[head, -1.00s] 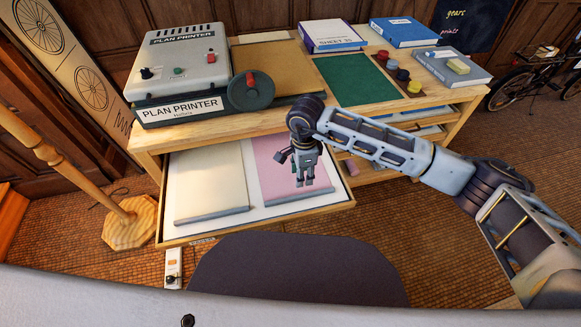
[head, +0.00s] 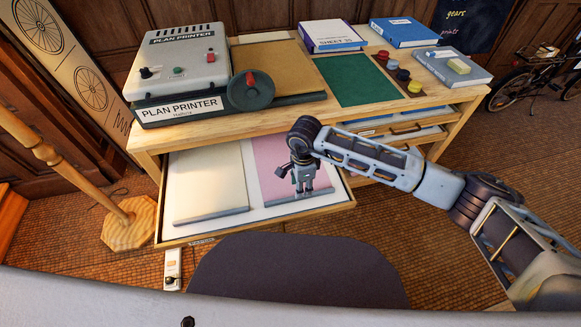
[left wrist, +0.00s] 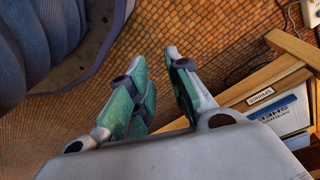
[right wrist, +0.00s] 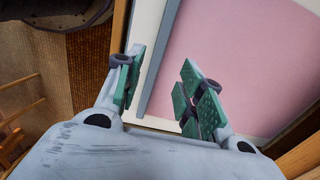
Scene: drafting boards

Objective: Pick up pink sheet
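The pink sheet (head: 277,160) lies in the open drawer, on the right half, with a grey strip (head: 298,197) along its front edge. In the right wrist view the pink sheet (right wrist: 222,65) fills the upper right. My right gripper (head: 304,192) is over the front part of the sheet, near the strip. Its fingers (right wrist: 168,75) are apart with nothing between them; I cannot tell if they touch the sheet. My left gripper (left wrist: 160,60) shows only in the left wrist view, open and empty above the tiled floor.
A cream sheet (head: 208,180) with its own strip lies left in the same drawer (head: 260,229). The plan printer (head: 180,75) stands on the cabinet above. A wooden stand (head: 125,225) is left of the drawer. A dark rounded shape (head: 290,270) is in front.

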